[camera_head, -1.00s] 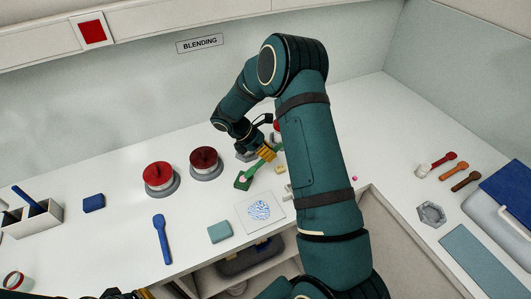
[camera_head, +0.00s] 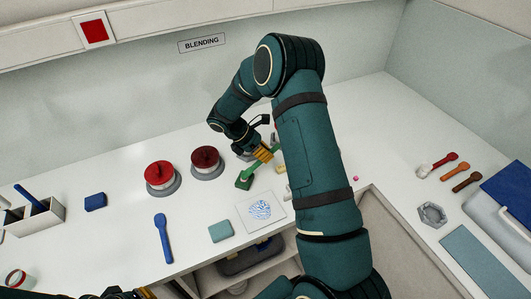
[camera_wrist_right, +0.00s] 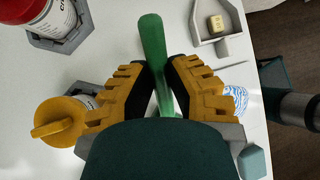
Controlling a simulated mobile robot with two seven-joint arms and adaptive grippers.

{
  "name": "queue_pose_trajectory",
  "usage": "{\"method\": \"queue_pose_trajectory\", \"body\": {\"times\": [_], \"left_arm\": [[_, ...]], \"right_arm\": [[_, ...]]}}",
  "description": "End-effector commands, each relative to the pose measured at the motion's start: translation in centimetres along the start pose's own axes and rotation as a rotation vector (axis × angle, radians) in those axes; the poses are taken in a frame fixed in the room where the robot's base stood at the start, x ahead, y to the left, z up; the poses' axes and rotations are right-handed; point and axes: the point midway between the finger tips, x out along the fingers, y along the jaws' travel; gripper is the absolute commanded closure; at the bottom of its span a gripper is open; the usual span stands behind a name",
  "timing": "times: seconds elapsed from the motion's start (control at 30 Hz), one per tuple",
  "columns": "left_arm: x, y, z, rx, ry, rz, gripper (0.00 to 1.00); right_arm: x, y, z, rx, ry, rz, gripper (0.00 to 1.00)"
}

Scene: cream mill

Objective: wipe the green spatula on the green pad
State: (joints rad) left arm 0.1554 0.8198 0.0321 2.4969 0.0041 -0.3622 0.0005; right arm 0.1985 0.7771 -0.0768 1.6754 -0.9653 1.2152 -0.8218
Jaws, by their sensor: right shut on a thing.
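The green spatula (camera_head: 274,153) is in my right gripper (camera_head: 262,152). In the right wrist view the fingers of this gripper (camera_wrist_right: 162,85) close on both sides of the spatula's green handle (camera_wrist_right: 153,45); my palm hides its lower part. My left gripper (camera_head: 122,293) is barely visible at the bottom edge.
Two red-topped canisters (camera_head: 160,175) stand left of the pad. A teal block (camera_head: 220,231), a white card with a blue scribble (camera_head: 261,210) and a blue spatula (camera_head: 163,238) lie nearer the front. A blue block (camera_head: 95,202) is farther left.

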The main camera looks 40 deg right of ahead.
Motion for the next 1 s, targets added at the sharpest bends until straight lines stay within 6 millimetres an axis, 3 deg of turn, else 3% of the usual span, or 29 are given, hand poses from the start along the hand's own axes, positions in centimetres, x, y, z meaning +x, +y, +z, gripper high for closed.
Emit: {"method": "queue_pose_trajectory", "body": {"times": [0.6, 1.0], "left_arm": [[-2.7, 1.1, -0.4, 0.0, 0.0, 0.0, 1.0], [-2.4, 1.0, -0.3, 0.0, 0.0, 0.0, 1.0]], "right_arm": [[-3.2, -0.8, 2.4, 0.0, 0.0, 0.001, 1.0], [-4.5, -1.2, 3.4, 0.001, 0.0, 0.0, 1.0]]}}
